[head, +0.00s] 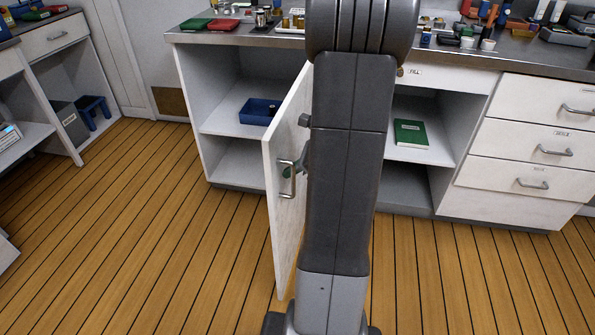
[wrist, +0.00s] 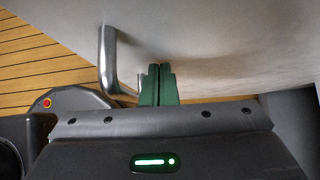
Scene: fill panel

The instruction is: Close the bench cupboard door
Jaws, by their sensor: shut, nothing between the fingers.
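The white bench cupboard door (head: 283,140) stands open in the head view, jutting out from the bench towards me. Its metal bar handle (head: 287,179) is near its front edge. In the wrist view the door's pale face (wrist: 220,45) fills the top, with the handle (wrist: 107,60) left of my fingers. My gripper (wrist: 159,72) is shut and empty, its green fingertips at or very near the door face, beside the handle; contact is not clear. My arm hides the door's hinge side.
The open cupboard (head: 225,125) holds a blue bin (head: 258,111) on its shelf. A green book (head: 411,134) lies in the right-hand open bay. Drawers (head: 530,145) stand further right. The wooden floor (head: 150,230) left of the door is clear.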

